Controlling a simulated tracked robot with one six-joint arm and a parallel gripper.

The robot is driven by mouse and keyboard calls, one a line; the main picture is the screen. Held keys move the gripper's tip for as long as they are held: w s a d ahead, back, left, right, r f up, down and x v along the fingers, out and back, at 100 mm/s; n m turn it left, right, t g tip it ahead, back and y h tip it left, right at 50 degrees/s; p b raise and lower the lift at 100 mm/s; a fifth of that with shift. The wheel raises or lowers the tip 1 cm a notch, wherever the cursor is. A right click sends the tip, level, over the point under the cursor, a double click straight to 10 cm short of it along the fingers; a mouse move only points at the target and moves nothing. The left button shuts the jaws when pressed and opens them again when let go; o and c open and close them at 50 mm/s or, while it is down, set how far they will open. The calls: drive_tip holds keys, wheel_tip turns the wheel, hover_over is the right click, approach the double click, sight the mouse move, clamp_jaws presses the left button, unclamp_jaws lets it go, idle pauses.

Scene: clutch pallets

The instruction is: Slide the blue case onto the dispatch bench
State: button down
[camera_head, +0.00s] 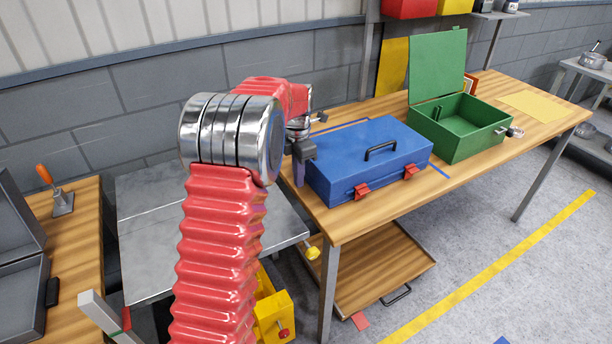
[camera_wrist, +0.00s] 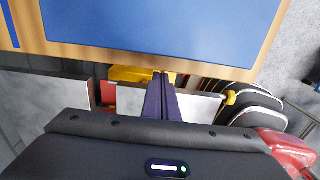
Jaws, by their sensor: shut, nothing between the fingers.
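The blue case (camera_head: 365,150) is closed and lies flat on the wooden bench (camera_head: 345,222). It has a black handle on its lid and two red latches on its front. In the wrist view, the case (camera_wrist: 165,30) fills the top, with a strip of the bench edge (camera_wrist: 75,55) below it. My gripper (camera_head: 299,172) is at the left end of the case, with its fingers pointing down. Its fingers (camera_wrist: 161,75) are together and empty. I cannot tell whether they touch the case. My arm hides part of the steel table and the bench's left end.
A green open box (camera_head: 462,128) stands right of the case, its lid up. Blue tape (camera_head: 440,172) shows by the case. A grey steel table (camera_head: 150,215) is left of the bench. A wooden tray (camera_head: 375,265) sits below. The bench's right end is mostly clear.

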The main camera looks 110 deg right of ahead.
wheel_tip(320, 180, up, 10)
drive_tip(key=shift+w, duration=0.2)
idle(0.4)
idle(0.5)
